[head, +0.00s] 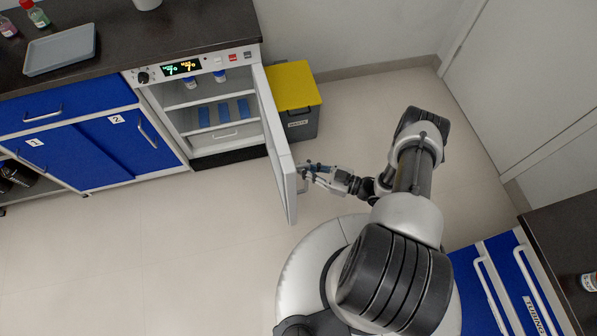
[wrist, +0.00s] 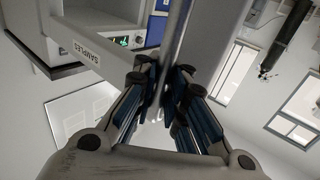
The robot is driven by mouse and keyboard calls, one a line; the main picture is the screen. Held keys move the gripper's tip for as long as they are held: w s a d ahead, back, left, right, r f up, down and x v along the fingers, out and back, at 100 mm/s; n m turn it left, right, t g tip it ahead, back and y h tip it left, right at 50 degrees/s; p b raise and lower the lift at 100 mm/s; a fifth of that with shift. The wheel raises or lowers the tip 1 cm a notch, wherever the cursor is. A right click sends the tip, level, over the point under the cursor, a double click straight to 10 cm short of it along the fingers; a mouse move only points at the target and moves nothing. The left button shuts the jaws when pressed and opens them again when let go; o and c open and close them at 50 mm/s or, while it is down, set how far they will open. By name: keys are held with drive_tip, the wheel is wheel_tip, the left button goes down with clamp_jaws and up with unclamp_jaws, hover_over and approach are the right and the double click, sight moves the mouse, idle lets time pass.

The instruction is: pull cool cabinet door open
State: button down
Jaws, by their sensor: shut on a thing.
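The cool cabinet (head: 196,149) stands at the end of the dark counter. Its white door (head: 281,165) is swung well open, hinged on the right side, its free edge out over the floor. My gripper (head: 307,172) is on the outer face of the door near that free edge. In the wrist view the fingers (wrist: 166,88) are shut around the grey bar handle (wrist: 176,45). A "SAMPLES" label shows on the pale surface to the left. The fingers hide part of the handle.
Blue items (head: 223,111) and bottles (head: 219,76) stand on the cabinet shelves. A grey bin with a yellow lid (head: 293,86) stands behind the door. The floor (head: 190,240) in front of the cabinet is clear. Blue drawers (head: 497,285) are at lower right.

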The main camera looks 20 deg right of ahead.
drive_tip(key=shift+s+d+f+g+y, duration=0.2)
drive_tip(key=shift+s+d+g+y, duration=0.05)
drive_tip(key=shift+s+g+y, duration=0.05)
drive_tip(key=c, duration=1.8)
unclamp_jaws()
drive_tip(key=shift+d+r, duration=0.1)
drive_tip(key=shift+c, duration=0.2)
drive_tip(key=shift+o, duration=1.2)
drive_tip(key=shift+w+d+r, duration=0.1)
drive_tip(key=v, duration=1.2)
